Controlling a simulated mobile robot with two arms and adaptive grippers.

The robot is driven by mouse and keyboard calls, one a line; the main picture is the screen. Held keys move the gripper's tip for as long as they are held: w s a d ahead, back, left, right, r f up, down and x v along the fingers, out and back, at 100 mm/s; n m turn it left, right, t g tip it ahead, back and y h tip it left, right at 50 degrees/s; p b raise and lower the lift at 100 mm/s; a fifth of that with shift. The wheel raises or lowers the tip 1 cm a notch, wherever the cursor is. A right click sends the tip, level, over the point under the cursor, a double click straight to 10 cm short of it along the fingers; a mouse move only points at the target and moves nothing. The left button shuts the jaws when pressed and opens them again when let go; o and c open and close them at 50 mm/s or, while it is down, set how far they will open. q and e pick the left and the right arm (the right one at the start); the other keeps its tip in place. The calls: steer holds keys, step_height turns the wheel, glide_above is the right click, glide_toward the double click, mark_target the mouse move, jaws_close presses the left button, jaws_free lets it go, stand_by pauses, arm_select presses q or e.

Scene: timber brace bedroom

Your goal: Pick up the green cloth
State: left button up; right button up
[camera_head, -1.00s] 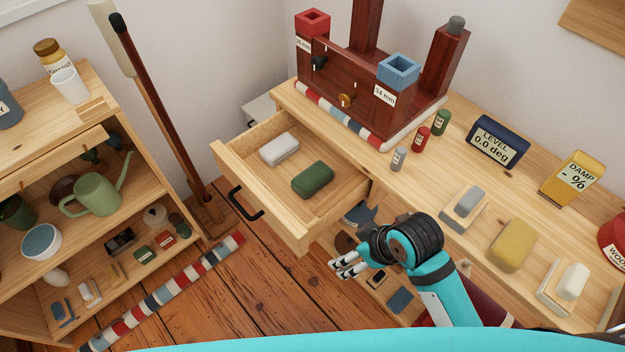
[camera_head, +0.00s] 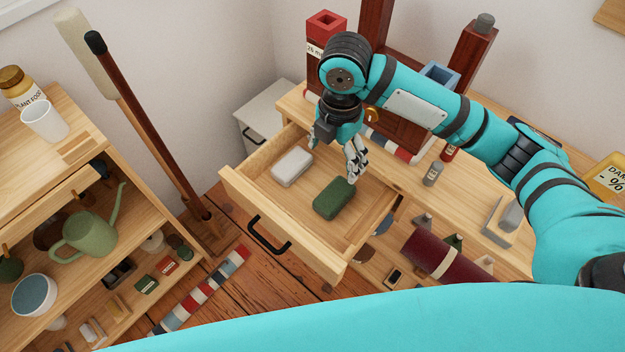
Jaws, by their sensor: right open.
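The green cloth (camera_head: 333,198) is a folded dark green block lying in the open drawer (camera_head: 285,222), towards its right side. A folded white cloth (camera_head: 292,166) lies in the same drawer to its left. My right gripper (camera_head: 333,164) is open, pointing down above the back of the drawer. I see no contact with either cloth. My left gripper is not in view.
The bench top (camera_head: 408,178) behind the drawer holds a wooden frame, small bottles and blocks, partly hidden by my right arm. Left stands a shelf with a green watering can (camera_head: 88,235). A long-handled tool (camera_head: 150,130) leans in the corner. A striped roll (camera_head: 205,290) lies on the floor.

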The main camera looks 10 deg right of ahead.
glide_above(336, 192)
steer(key=f, duration=0.5)
steer(key=s+f, duration=0.1)
steer(key=f, duration=0.2)
steer(key=shift+a+f+b, duration=0.3)
steer(key=shift+a+b, duration=0.1)
step_height(336, 192, down, 3)
steer(key=shift+w+f, duration=0.1)
steer(key=shift+f, duration=0.05)
steer(key=shift+w+d+f, duration=0.1)
steer(key=shift+f, duration=0.25)
steer(key=f, duration=0.3)
steer(key=shift+w+d+f+b, duration=0.25)
steer(key=shift+d+f+b, duration=0.05)
steer(key=shift+f, duration=0.4)
steer(key=c, duration=1.3)
steer(key=shift+w+r, duration=0.1)
steer(key=shift+r, duration=0.5)
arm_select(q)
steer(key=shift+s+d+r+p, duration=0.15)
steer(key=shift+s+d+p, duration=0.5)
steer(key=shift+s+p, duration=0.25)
arm_select(e)
step_height(336, 192, up, 17)
